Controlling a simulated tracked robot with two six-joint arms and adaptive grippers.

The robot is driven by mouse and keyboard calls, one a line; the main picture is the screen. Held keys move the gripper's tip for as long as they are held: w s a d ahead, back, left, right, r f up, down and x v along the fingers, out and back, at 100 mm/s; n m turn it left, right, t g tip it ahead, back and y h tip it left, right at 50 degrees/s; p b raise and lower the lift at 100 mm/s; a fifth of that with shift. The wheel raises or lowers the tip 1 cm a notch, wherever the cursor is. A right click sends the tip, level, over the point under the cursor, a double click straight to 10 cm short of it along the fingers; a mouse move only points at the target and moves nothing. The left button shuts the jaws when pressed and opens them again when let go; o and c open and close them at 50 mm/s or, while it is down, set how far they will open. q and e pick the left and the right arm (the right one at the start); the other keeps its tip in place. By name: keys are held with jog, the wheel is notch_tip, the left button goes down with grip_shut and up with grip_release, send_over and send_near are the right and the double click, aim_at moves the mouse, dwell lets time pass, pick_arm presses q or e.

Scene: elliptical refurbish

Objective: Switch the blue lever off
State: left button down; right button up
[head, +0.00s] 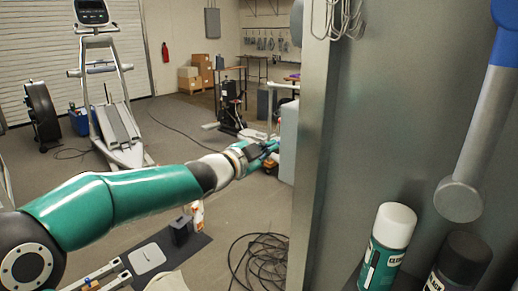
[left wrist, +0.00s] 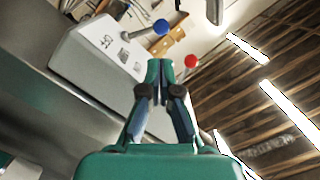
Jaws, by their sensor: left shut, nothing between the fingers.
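In the left wrist view, a blue ball knob (left wrist: 161,27) sits on a short metal stem at the end of a pale grey box (left wrist: 92,50) with printed labels. A red ball knob (left wrist: 191,61) shows to its lower right. My left gripper (left wrist: 160,67) is shut and empty, its tips pointing between the two knobs in the picture; I cannot tell the gap in depth. In the head view my left gripper (head: 268,148) is at the left edge of a metal cabinet. There, a grey shaft with a blue grip (head: 507,40) shows at the far right. My right gripper is out of view.
The metal cabinet wall (head: 318,150) stands right of my left arm. Spray cans (head: 388,240) stand at the lower right. A cable coil (head: 260,262) lies on the floor. An exercise machine (head: 115,125) stands at the left, with open floor between.

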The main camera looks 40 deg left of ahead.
pick_arm(q)
jog(key=w, duration=0.2)
jog(key=w+p, duration=0.1)
jog(key=w, duration=0.2)
jog(key=shift+w+f, duration=0.2)
jog(key=shift+w, duration=0.15)
